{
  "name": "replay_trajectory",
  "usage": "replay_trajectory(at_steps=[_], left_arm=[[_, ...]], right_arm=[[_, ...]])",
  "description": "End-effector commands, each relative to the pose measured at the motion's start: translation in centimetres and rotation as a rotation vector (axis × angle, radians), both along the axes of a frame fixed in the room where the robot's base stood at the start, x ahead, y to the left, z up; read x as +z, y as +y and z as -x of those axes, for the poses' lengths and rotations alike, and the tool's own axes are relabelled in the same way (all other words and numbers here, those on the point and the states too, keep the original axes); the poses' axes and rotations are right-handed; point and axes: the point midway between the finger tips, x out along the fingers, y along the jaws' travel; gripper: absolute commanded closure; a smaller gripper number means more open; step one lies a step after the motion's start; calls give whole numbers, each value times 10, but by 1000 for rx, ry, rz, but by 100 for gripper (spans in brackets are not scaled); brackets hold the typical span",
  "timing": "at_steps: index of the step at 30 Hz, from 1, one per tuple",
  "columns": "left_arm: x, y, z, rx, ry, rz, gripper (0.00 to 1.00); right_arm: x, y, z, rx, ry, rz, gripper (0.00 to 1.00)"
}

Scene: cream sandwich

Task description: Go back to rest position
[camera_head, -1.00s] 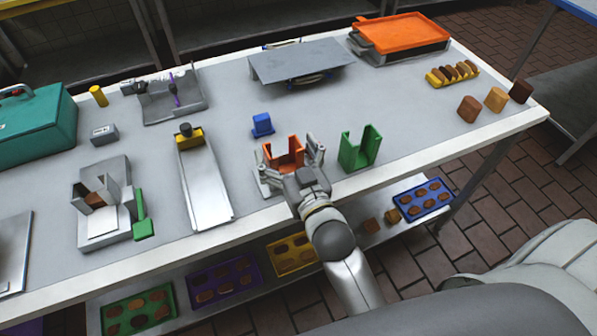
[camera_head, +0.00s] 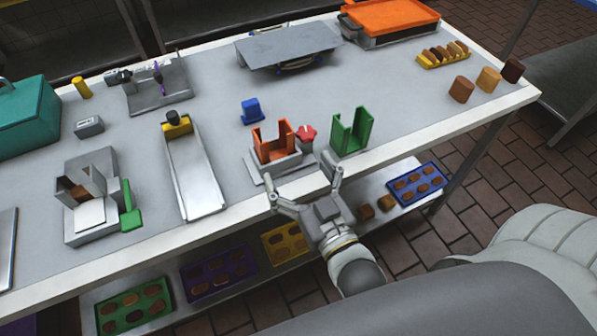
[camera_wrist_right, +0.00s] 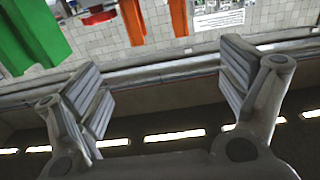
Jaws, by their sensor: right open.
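My right gripper (camera_head: 306,194) is open and empty in the head view. Its fingertips are at the table's front edge, just in front of the orange U-shaped holder (camera_head: 273,145) on its grey base. The open fingers (camera_wrist_right: 160,95) also show in the right wrist view, with nothing between them. A green U-shaped holder (camera_head: 352,131) stands to the right of the orange one. A small red part (camera_head: 306,134) sits beside the orange holder. My left gripper is not in view.
The grey table (camera_head: 395,115) holds a metal chute (camera_head: 195,175), a blue block (camera_head: 252,111), an orange tray (camera_head: 392,18) and a teal box (camera_head: 25,118). A lower shelf carries a blue tray (camera_head: 418,184) and other coloured trays. The floor in front of the table is open.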

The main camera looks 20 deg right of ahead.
Motion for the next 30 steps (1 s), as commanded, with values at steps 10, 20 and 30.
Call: replay_trajectory(at_steps=[10,20,30], left_arm=[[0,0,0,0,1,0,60],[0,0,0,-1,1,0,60],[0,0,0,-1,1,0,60]], right_arm=[[0,0,0,0,1,0,8],[-57,-17,3,-10,311,21,8],[-137,-38,59,31,864,83,8]])
